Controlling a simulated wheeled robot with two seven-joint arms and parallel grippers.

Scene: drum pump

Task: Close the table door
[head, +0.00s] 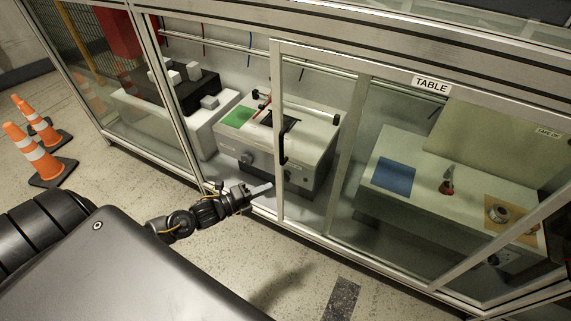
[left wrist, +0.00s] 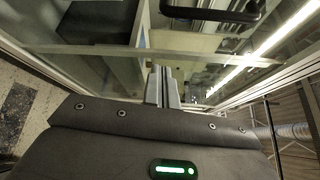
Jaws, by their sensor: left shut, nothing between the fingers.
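The table door (head: 278,185) is a glass panel in a silver frame, with a black bar handle (head: 283,145) on its left upright. To the left of that upright the enclosure is open, and a white machine shows through the gap. My left gripper (head: 264,188) is shut and empty. It is low, just left of the door's upright and below the handle; I cannot tell if it touches the frame. In the left wrist view its fingers (left wrist: 163,88) are together, and the black handle (left wrist: 210,11) shows at the top. My right gripper is not in view.
A TABLE sign (head: 431,85) is on the rail above the glass. Behind the glass at right is a bench with a blue mat (head: 394,176). Orange cones (head: 33,150) stand on the floor at left. The floor in front of the enclosure is clear.

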